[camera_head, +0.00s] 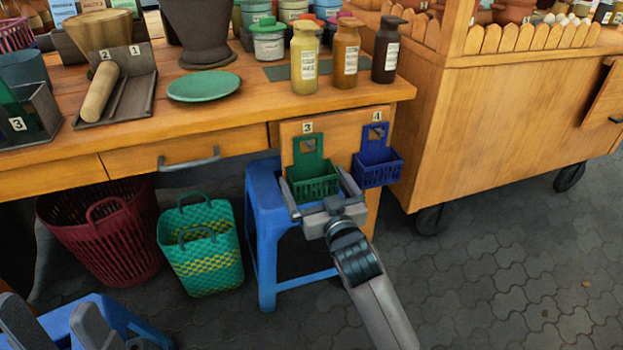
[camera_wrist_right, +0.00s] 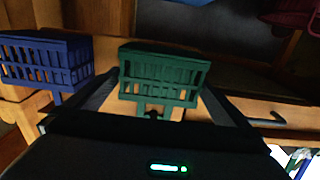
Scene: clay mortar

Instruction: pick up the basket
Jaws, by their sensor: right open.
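A small green basket (camera_head: 314,187) with a tall back plate hangs on the table's front panel under a tag marked 3. It also shows in the right wrist view (camera_wrist_right: 163,75). My right gripper (camera_head: 316,182) is open, with one finger on each side of the green basket. Whether the fingers touch it, I cannot tell. A similar blue basket (camera_head: 377,168) hangs just to the right under a tag marked 4, and it shows at the left in the right wrist view (camera_wrist_right: 45,60). My left gripper (camera_head: 55,318) is at the lower left, fingers apart and empty.
A blue stool (camera_head: 267,205) stands beneath the baskets. A maroon basket (camera_head: 105,230) and a green-yellow woven basket (camera_head: 203,250) stand on the ground at left. Bottles (camera_head: 345,55) and a green plate (camera_head: 203,86) are on the tabletop. A wooden cart (camera_head: 500,120) stands at right.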

